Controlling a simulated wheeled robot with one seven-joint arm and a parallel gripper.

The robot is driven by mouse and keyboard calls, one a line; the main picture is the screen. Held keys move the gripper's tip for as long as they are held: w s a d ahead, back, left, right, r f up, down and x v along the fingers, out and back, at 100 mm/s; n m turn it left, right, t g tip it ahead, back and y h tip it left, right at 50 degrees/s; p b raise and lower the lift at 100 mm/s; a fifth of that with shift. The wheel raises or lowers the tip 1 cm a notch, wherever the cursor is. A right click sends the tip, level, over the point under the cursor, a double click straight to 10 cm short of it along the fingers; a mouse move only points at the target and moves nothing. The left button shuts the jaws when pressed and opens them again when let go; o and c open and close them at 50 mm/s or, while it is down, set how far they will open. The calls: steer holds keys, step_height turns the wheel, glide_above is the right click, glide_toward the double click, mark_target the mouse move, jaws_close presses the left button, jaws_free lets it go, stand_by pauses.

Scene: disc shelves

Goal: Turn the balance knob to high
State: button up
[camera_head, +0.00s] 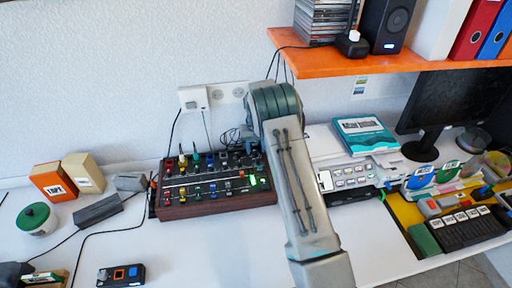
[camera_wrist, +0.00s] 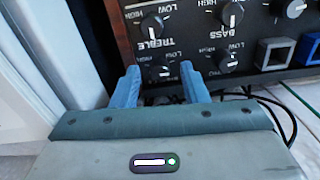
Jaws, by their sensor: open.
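In the wrist view a dark panel carries several black knobs with white pointer lines and LOW and HIGH marks. The labels appear upside down. The treble knob (camera_wrist: 152,27) and the bass knob (camera_wrist: 232,14) are at the top. Below them are a left lower knob (camera_wrist: 160,73) and a right lower knob (camera_wrist: 228,62); I cannot read their names, so I cannot tell which is balance. My gripper (camera_wrist: 160,73) is open, its two blue fingers on either side of the left lower knob. Contact is unclear. My arm hides my gripper in the head view.
A wood-sided mixer (camera_head: 215,202) with coloured knobs stands on the white desk (camera_head: 200,250). An orange shelf (camera_head: 400,62) hangs at the upper right. Square grey and blue buttons (camera_wrist: 273,52) lie right of the knobs. Dark cables (camera_wrist: 270,98) run below the panel.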

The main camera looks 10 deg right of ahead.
jaws_close()
steer(key=shift+m+b, duration=0.4)
steer(key=shift+f+m+b, duration=0.1)
steer(key=shift+m+b, duration=0.55)
steer(key=shift+m, duration=0.25)
steer(key=shift+m+b, duration=0.65)
steer(key=shift+m, duration=1.05)
jaws_free()
steer(key=shift+d+r, duration=0.1)
steer(key=shift+r, duration=0.1)
